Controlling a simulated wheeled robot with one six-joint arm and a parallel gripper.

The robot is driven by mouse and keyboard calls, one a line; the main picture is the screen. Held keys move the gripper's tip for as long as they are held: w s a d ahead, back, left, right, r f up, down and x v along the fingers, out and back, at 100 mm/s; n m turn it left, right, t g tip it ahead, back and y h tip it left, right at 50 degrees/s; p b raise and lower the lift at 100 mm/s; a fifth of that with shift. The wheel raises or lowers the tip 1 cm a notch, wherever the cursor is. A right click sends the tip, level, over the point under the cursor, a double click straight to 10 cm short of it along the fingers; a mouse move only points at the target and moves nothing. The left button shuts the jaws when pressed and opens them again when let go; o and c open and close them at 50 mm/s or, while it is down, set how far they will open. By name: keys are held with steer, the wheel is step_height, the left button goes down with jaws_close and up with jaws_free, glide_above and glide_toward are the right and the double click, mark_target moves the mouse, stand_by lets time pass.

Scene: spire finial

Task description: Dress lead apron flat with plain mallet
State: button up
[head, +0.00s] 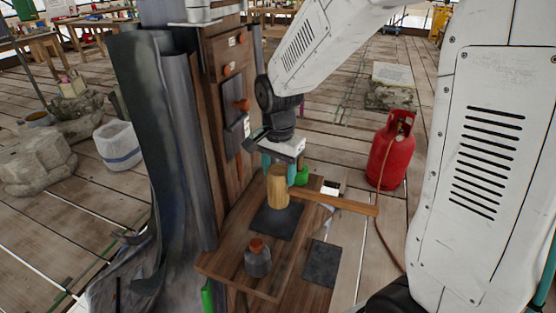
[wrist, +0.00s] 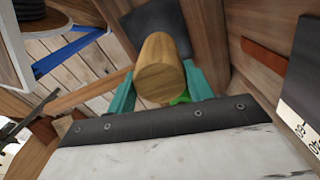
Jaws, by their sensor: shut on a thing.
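A plain wooden mallet has a pale round head (head: 278,188) and a handle (head: 345,204) reaching right. The mallet head also shows in the wrist view (wrist: 160,70), between the two teal fingers of my gripper (wrist: 161,88). My gripper (head: 284,168) is shut on the mallet's head, above the wooden shelf (head: 225,262). A dark grey flat square (head: 268,222) lies on the shelf under the mallet, and another (head: 321,263) lies to its right. A large grey sheet (head: 165,170) hangs at the left. I cannot tell which piece is the lead apron.
A grey pot with an orange top (head: 258,262) stands near the shelf's front. An upright wooden board (head: 222,120) with orange knobs rises behind. A red gas cylinder (head: 391,150) stands on the plank floor to the right. A white bucket (head: 118,145) stands left.

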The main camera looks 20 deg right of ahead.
mark_target(278, 187)
steer(key=shift+f, duration=0.7)
stand_by(0.6)
step_height(278, 187, down, 4)
steer(key=shift+s+f, duration=0.1)
steer(key=shift+f, duration=0.15)
steer(key=shift+r, duration=0.15)
steer(key=shift+c, duration=0.4)
steer(key=shift+r, duration=2.15)
